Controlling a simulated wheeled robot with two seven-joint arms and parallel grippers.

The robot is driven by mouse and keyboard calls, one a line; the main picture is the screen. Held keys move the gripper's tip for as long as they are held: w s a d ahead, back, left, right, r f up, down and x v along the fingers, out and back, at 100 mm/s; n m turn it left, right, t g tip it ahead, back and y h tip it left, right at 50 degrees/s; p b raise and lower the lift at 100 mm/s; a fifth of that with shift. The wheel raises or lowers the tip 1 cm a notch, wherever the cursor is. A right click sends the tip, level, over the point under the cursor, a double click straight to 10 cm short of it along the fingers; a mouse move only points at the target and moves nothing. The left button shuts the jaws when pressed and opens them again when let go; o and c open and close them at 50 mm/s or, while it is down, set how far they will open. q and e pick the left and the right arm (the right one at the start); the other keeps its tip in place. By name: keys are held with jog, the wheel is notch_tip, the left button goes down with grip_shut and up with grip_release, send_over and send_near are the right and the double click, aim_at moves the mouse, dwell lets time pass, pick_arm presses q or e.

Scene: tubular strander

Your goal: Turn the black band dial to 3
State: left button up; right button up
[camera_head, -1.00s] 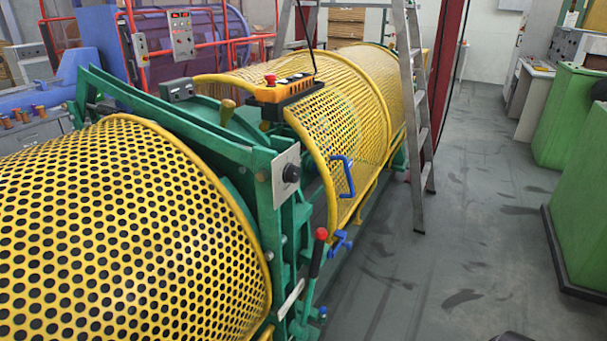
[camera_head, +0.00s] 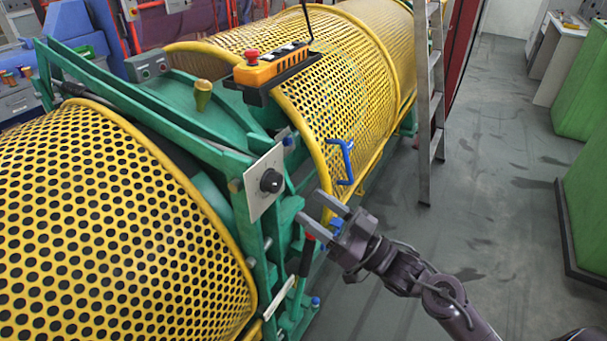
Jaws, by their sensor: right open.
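The black dial (camera_head: 271,180) is a round knob on a light square plate (camera_head: 257,198) fixed to the green machine frame. Its scale marks are too small to read. My right gripper (camera_head: 313,208) comes in from the lower right, with its two fingers spread and pointing left toward the dial. It is empty and stands a short way right of and below the dial, apart from it. It covers the top of the red-tipped lever behind it. My left gripper does not show.
Yellow perforated guards (camera_head: 110,220) flank the green frame (camera_head: 225,165). A blue handle (camera_head: 344,160) sticks out from the far guard, close above my right gripper. An orange control box (camera_head: 271,66) sits on that guard. A ladder (camera_head: 430,100) stands behind. The grey floor at right is clear.

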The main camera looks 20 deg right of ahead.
aim_at(278, 182)
jog(key=x, duration=0.1)
jog(key=p+x, duration=0.1)
jog(key=x, duration=0.2)
jog(key=shift+s+a+r, duration=0.1)
jog(key=shift+s+r, duration=0.2)
jog(key=shift+r, duration=0.05)
jog(key=p+x, duration=0.1)
jog(key=x, duration=0.2)
jog(key=shift+w+f, duration=0.15)
jog(key=shift+w, duration=0.05)
jog(key=shift+w+a, duration=0.15)
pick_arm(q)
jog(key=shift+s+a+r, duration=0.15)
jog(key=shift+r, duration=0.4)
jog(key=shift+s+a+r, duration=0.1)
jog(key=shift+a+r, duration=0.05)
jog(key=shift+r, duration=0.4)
pick_arm(e)
jog(key=shift+a, duration=0.1)
